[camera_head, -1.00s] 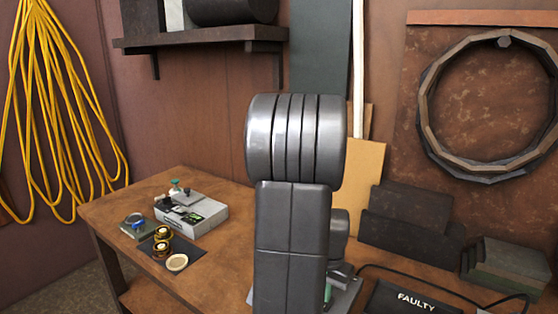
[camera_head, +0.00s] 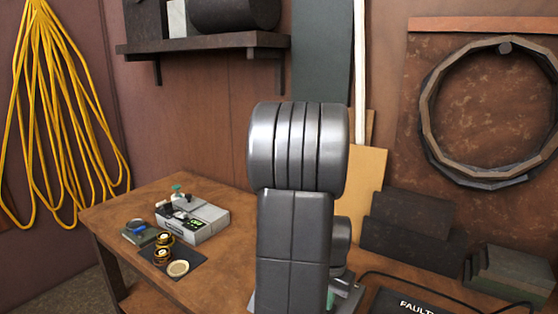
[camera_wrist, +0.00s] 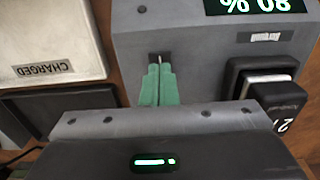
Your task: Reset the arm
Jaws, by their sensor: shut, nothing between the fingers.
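My arm (camera_head: 297,165) stands upright in the middle of the head view and hides much of the bench behind it. My gripper (camera_wrist: 160,84) shows in the wrist view as two green fingertips pressed together with nothing between them. It points at a grey box with a lit display reading 80 % (camera_wrist: 255,5), upside down in the picture. A small slot with a thin pin shows just beyond the fingertips; I cannot tell whether they touch it. In the head view the gripper is mostly hidden behind the arm.
The wooden bench (camera_head: 135,204) holds a grey device (camera_head: 197,220), brass-coloured rings (camera_head: 163,247) on a dark mat, and a dark "FAULTY" mat (camera_head: 395,303) with a cable. Grey-green blocks (camera_head: 510,272) stand at right. In the wrist view a pale "CHARGED" plate (camera_wrist: 45,40) lies left.

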